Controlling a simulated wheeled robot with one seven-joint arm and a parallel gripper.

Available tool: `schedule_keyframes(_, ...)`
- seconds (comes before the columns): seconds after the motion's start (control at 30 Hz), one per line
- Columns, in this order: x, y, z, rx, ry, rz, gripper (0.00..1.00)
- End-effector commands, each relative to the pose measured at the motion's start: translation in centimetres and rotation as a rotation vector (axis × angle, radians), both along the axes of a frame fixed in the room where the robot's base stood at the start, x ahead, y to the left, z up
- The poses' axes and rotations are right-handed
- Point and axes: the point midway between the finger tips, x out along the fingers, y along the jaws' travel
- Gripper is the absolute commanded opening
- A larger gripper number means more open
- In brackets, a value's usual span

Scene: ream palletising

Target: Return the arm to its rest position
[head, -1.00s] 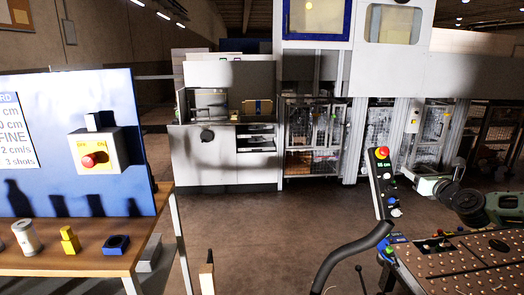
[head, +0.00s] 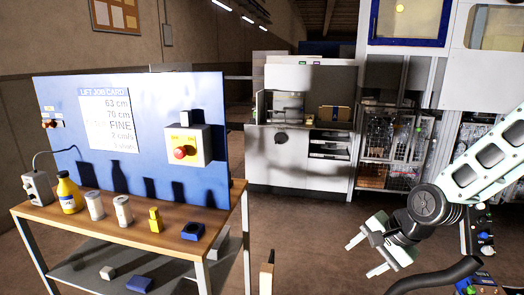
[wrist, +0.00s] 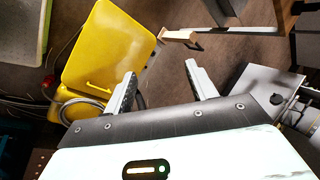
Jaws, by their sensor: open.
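My gripper (head: 364,252) shows at the right of the head view, at the end of my pale green arm. Its two fingers are spread apart with nothing between them. In the wrist view the open fingers (wrist: 160,85) point out over the brown floor, and nothing is held there either. The gripper is in free air, to the right of the wooden workbench (head: 108,245) and apart from it.
A blue panel with a job card (head: 108,119) and a red button box (head: 187,147) stands on the bench, with bottles and small blocks before it. White machines (head: 302,125) stand behind. A yellow box (wrist: 108,48) lies below the gripper. Open floor lies between.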

Motion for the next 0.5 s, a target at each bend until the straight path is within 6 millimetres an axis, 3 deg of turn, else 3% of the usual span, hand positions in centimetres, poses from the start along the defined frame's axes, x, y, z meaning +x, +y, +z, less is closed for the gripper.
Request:
schedule_keyframes(0.03,-1.6,1.7,0.7,-0.07,-0.001,0.119,0.57)
schedule_keyframes(0.2,-7.4,5.5,2.7,-0.269,0.003,0.505,0.57)
schedule_keyframes(0.5,-18.1,9.3,7.5,-0.485,-0.03,1.143,0.57)
